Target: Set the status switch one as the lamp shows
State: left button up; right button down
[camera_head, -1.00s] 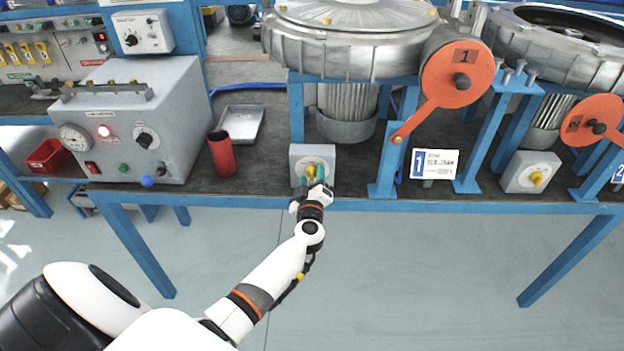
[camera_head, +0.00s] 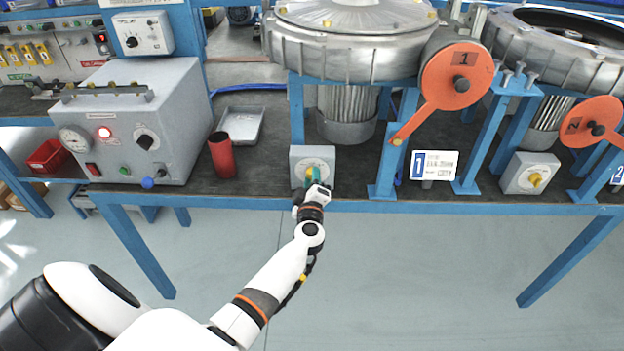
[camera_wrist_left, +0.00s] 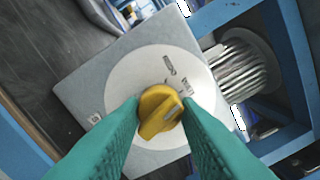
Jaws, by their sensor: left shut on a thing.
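Status switch one is a grey box (camera_head: 325,155) at the bench's front edge below blower 1, with a round white dial and a yellow knob. In the left wrist view the yellow knob (camera_wrist_left: 160,112) sits at the dial's middle, turned at a slant to the dial marks, which are too small to read. My left gripper (camera_head: 313,174) is shut on this knob, a green finger on each side. My right gripper is not in view.
A red cylinder (camera_head: 221,155) stands left of the switch, with a grey tray (camera_head: 241,124) behind it. An orange lever marked 1 (camera_head: 455,85) and a white sign (camera_head: 434,165) are to the right. A second switch box (camera_head: 530,172) stands farther right.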

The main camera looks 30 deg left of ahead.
pick_arm(q)
jog(key=n, duration=0.6)
dwell(0.7)
jog(key=o, duration=1)
jog(key=shift+c, duration=0.2)
jog(key=shift+s+d, duration=0.1)
jog(key=v, duration=1.2)
